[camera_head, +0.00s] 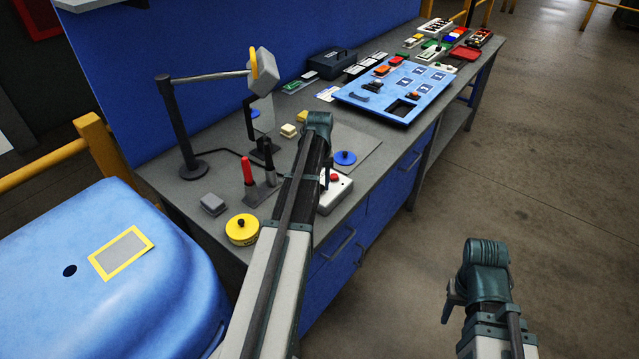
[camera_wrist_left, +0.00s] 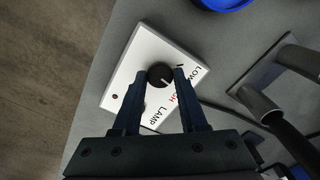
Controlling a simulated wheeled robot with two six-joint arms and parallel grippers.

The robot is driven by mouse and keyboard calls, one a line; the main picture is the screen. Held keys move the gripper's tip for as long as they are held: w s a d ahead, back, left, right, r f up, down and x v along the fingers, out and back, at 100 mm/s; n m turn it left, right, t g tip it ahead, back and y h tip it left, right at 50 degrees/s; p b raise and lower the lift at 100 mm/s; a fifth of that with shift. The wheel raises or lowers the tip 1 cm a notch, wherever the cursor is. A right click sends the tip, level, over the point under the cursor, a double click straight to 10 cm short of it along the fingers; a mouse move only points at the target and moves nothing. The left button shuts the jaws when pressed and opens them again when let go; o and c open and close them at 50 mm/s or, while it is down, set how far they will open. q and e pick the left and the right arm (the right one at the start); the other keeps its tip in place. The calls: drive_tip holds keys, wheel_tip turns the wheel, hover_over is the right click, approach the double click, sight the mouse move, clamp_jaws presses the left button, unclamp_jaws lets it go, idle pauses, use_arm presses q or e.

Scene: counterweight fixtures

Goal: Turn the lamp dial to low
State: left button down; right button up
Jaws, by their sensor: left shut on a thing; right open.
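The white lamp control box (camera_wrist_left: 143,62) lies on the grey bench near its edge in the left wrist view, with the labels LOW, a partly hidden red word and LAMP. Its round black dial (camera_wrist_left: 160,75) has a pale pointer mark, whose exact setting I cannot tell. My left gripper (camera_wrist_left: 161,82) is shut on the dial, one finger on each side. In the head view a white box (camera_head: 337,196) with a red knob shows beside my left arm, which hides part of it. The desk lamp (camera_head: 262,72) stands behind. My right gripper (camera_head: 450,300) is open and empty, over the floor.
A holder with red and black handles (camera_head: 249,172), a yellow disc (camera_head: 242,229), a grey block (camera_head: 213,204) and a blue disc (camera_head: 345,158) lie nearby. A blue panel (camera_head: 350,97) lies farther along the bench. Floor at right is clear.

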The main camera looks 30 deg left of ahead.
use_arm(q)
drive_tip(key=n, duration=0.5)
drive_tip(key=shift+n, duration=2.9)
drive_tip(key=shift+c, duration=2.3)
unclamp_jaws()
drive_tip(key=shift+r, duration=0.1)
wheel_tip(320, 180, up, 14)
drive_tip(key=p, duration=1.3)
drive_tip(key=shift+p, duration=0.4)
